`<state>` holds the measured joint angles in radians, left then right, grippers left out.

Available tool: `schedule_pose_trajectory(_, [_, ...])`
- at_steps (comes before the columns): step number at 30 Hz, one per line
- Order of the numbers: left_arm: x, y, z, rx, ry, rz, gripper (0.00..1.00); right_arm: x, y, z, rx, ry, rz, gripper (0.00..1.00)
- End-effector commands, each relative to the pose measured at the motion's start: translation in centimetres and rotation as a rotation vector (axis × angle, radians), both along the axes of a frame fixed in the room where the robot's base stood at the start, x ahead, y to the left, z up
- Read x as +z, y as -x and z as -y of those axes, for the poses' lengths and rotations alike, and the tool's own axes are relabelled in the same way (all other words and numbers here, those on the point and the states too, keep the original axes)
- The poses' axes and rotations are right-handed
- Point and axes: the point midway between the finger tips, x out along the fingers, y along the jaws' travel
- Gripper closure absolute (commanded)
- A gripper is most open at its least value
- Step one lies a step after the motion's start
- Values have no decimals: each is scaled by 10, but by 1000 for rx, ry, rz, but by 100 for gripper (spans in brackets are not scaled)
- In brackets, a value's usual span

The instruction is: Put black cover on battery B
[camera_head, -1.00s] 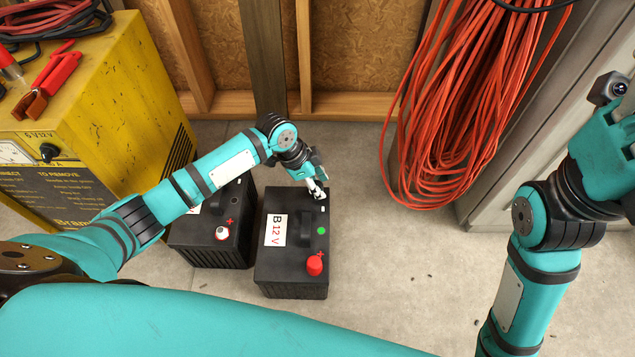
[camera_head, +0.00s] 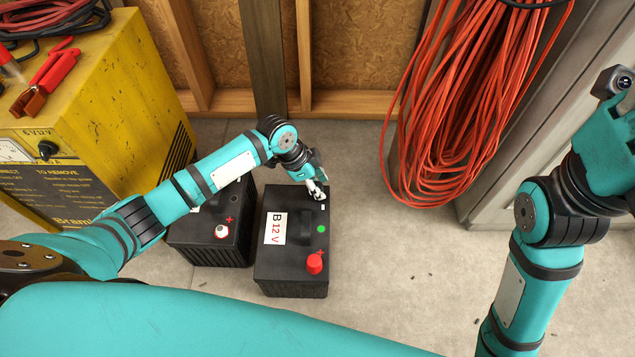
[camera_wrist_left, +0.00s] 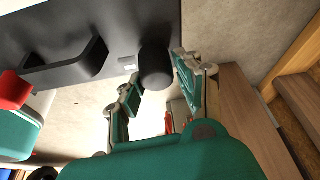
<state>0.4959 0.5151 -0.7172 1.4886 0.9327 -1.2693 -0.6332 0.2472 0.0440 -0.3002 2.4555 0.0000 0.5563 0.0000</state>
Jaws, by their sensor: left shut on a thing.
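Battery B (camera_head: 290,260) is a black box on the floor with a white "B 12 V" label, a green dot and a red cover (camera_head: 314,264) at its near right corner. My left gripper (camera_head: 317,191) is at the far right corner of its top. In the left wrist view, its fingers (camera_wrist_left: 155,95) are shut on the black cover (camera_wrist_left: 155,68), a dark rounded cylinder beside the battery's top (camera_wrist_left: 60,25). In the head view the fingers mostly hide the cover. I cannot tell whether it sits fully on the terminal.
Another black battery (camera_head: 205,245) stands left of battery B, partly under my left arm. A yellow charger (camera_head: 110,110) with red clamps is at the left. Orange cable (camera_head: 450,120) hangs at the right. The floor (camera_head: 400,260) right of battery B is clear.

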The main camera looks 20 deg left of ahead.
Motion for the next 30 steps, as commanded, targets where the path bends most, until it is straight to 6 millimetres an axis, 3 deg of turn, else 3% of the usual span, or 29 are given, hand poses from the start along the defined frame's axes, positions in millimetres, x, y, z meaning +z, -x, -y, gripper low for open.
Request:
schedule_pose_trajectory(12, [-6, 0, 0, 0, -1, -1, 91, 3, 4, 1, 0, -2, 17, 60])
schedule_pose_trajectory(13, [-6, 1, 0, 0, -1, -1, 62, 3, 4, 1, 0, -2, 17, 60])
schedule_pose_trajectory(18, [-6, 0, 0, 0, -1, -1, 40, 3, 4, 1, 0, -2, 17, 60])
schedule_pose_trajectory(30, [3, 0, -3, 0, 0, 2, 38, 2, 2, 1, 0, -3, 9, 60])
